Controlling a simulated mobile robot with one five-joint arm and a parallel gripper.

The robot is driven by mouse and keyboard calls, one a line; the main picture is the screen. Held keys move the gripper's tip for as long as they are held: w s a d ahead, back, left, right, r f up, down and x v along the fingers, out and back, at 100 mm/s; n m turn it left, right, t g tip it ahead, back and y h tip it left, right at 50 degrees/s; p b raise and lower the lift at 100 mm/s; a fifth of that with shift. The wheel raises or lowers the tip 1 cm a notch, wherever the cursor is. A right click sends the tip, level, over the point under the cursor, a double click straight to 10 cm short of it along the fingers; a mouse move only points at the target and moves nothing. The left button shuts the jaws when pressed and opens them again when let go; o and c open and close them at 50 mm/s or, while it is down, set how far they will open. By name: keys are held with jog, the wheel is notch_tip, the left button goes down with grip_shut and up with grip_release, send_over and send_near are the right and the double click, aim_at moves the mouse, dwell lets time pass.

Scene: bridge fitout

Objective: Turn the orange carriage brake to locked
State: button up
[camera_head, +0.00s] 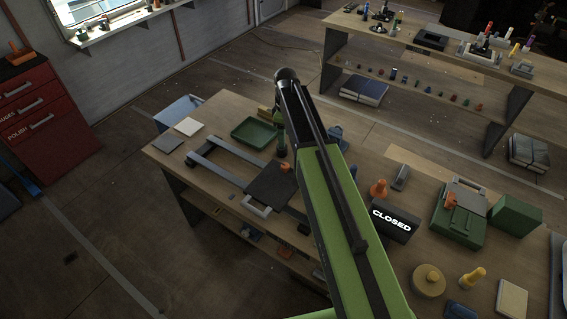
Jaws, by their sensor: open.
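A small orange part (286,167), which looks like the carriage brake, sits at the back edge of a dark flat carriage plate (268,187) on the wooden bench. The plate lies across a dark rail frame (213,165) and has a pale handle at its front. The brake is small here and close to my arm, so its locked or unlocked position cannot be read. My green and black arm reaches up across the middle of the view, over the bench, just right of the carriage.
A green tray (254,133) lies behind the carriage. Right of my arm are an orange cone (379,188), a black CLOSED sign (391,222) and a green device (458,216) with another orange part. A second bench (410,75) stands behind.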

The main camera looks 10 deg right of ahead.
aim_at(285, 165)
notch_tip(285, 165, down, 16)
jog(key=b, duration=1.5)
jog(key=shift+s, duration=0.15)
jog(key=shift+r, duration=0.1)
